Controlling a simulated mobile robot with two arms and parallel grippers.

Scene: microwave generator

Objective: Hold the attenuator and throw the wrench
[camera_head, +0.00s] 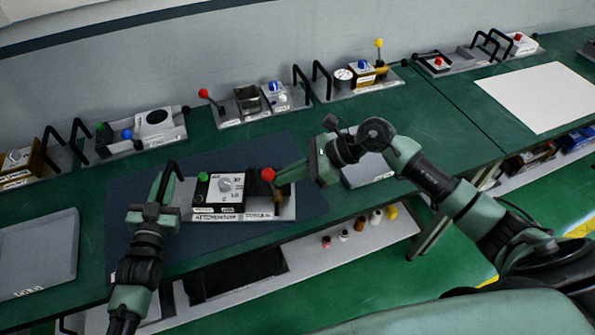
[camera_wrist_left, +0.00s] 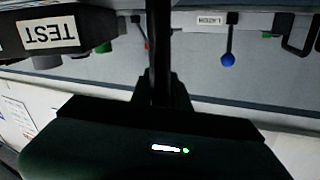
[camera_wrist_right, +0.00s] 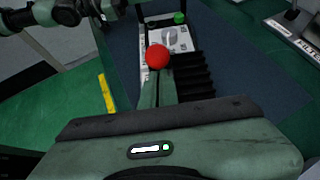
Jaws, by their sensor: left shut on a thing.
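The attenuator (camera_head: 225,192) is a grey unit with a white dial face, a green button and a front label, on the dark mat. Its black handle (camera_head: 171,168) rises at its left end. My left gripper (camera_head: 163,188) is shut on the handle. The wrench seems to be the lever with a red ball (camera_head: 268,174) at the unit's right. My right gripper (camera_head: 283,177) comes from the right with its fingertips at the ball. In the right wrist view the ball (camera_wrist_right: 158,57) covers the fingertips, so a grip on it cannot be told.
Several other units with levers and handles stand along the back wall, including one with a red-ball lever (camera_head: 204,93). A grey tray (camera_head: 38,255) lies at the left. A white sheet (camera_head: 540,97) lies at the right. Small bottles (camera_head: 360,224) stand on the lower shelf.

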